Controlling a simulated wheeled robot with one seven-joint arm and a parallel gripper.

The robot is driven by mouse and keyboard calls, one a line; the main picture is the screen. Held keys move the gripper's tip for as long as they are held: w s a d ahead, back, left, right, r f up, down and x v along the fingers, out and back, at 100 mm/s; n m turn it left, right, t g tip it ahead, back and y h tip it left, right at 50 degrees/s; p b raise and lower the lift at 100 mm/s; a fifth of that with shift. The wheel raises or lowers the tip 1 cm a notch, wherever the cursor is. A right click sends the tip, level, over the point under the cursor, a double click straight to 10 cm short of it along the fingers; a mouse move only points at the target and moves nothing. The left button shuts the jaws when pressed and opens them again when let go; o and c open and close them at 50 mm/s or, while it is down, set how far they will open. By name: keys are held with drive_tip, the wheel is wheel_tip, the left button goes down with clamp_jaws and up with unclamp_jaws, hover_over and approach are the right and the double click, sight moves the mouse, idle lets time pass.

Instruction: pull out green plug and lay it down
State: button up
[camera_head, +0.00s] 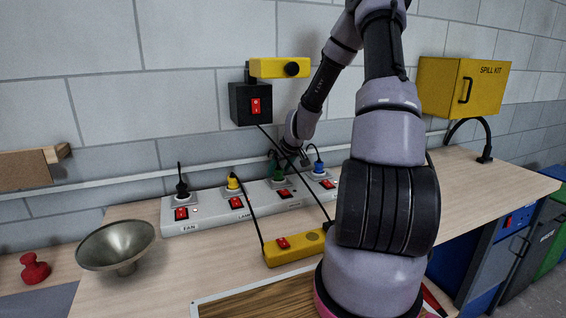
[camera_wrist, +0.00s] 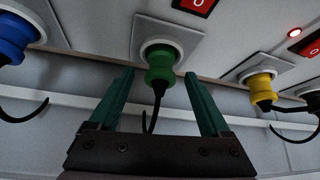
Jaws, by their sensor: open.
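The green plug (camera_wrist: 160,66) sits in a round socket on the white power strip, with its black cord hanging from it. In the head view the green plug (camera_head: 279,174) is partly covered by my gripper (camera_head: 292,160). In the wrist view my gripper (camera_wrist: 160,95) is open, with one teal finger on each side of the green plug and its cord. I see a gap between the plug and each finger. The power strip (camera_head: 211,217) stands on the bench against the wall.
A black plug (camera_head: 182,188), a yellow plug (camera_head: 233,182) and a blue plug (camera_head: 318,168) sit in neighbouring sockets, with loose cords. A yellow switch box (camera_head: 294,248) lies in front of the strip.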

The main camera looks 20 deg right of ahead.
drive_tip(key=shift+w+a+f, duration=0.1)
drive_tip(key=shift+w+f, duration=0.25)
drive_tip(key=shift+f, duration=0.25)
clamp_jaws()
drive_tip(key=shift+r, duration=0.15)
drive_tip(key=shift+r, duration=1.4)
